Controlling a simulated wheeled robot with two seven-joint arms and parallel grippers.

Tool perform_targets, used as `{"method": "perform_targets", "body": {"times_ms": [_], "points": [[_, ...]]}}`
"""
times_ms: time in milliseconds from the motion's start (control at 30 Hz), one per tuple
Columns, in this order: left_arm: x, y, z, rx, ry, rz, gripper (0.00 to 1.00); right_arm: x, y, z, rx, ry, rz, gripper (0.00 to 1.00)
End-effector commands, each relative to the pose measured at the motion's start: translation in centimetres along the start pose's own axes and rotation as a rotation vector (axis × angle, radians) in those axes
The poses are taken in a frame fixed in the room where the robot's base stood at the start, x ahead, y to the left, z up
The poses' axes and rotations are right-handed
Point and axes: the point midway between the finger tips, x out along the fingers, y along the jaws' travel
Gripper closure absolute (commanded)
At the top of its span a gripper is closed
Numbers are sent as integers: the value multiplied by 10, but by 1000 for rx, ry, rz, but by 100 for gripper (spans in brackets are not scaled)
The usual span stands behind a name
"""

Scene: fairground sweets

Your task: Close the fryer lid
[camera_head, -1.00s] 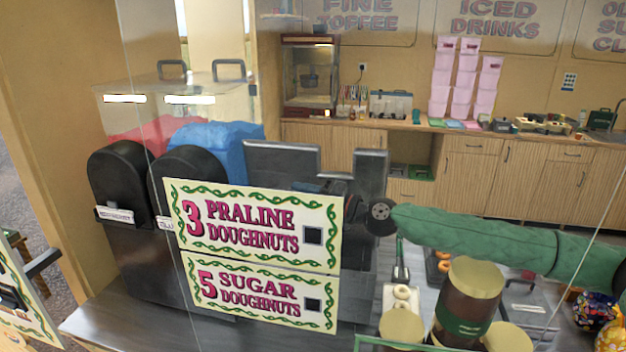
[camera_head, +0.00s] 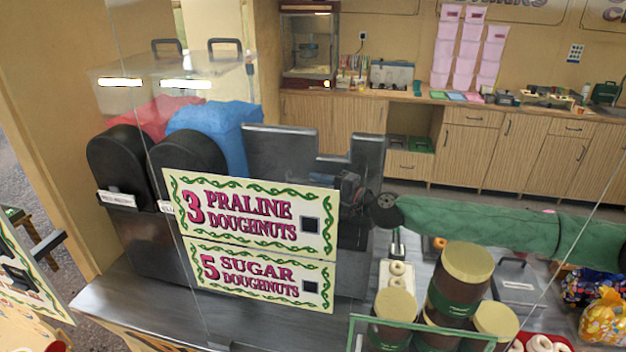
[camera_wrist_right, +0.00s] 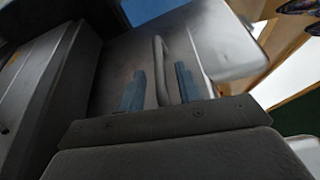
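The fryer's lid (camera_head: 280,152) appears as a dark grey metal panel standing upright behind the doughnut signs. The signs hide most of the fryer body below it. My right gripper (camera_head: 347,186) is in front of the panel, at the end of the green-sleeved arm from the right; it is small and partly hidden there. In the right wrist view, its two blue-grey fingers (camera_wrist_right: 160,90) are apart, with a bar handle (camera_wrist_right: 160,68) on a grey metal surface between them. I see gaps beside the bar, so the fingers do not look clamped on it. My left gripper is not in view.
Praline (camera_head: 252,213) and sugar (camera_head: 258,277) doughnut signs stand in front of the fryer. Dark dispensers (camera_head: 185,165) with red and blue bags are at left. Brown jars (camera_head: 460,285) crowd the front right under my right arm. A glass pane crosses the foreground.

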Motion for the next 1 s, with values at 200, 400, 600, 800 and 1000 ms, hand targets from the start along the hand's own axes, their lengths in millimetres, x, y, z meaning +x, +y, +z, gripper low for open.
{"method": "perform_targets", "body": {"times_ms": [200,400,600,800,1000], "points": [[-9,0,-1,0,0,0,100,19,-1,0,-1,-1,0,66],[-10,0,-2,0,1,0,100,23,0,0,-1,-1,0,66],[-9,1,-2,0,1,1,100,23,0,0,-1,-1,0,68],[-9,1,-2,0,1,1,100,23,0,0,-1,-1,0,100],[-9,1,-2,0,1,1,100,23,0,0,-1,-1,0,100]]}}
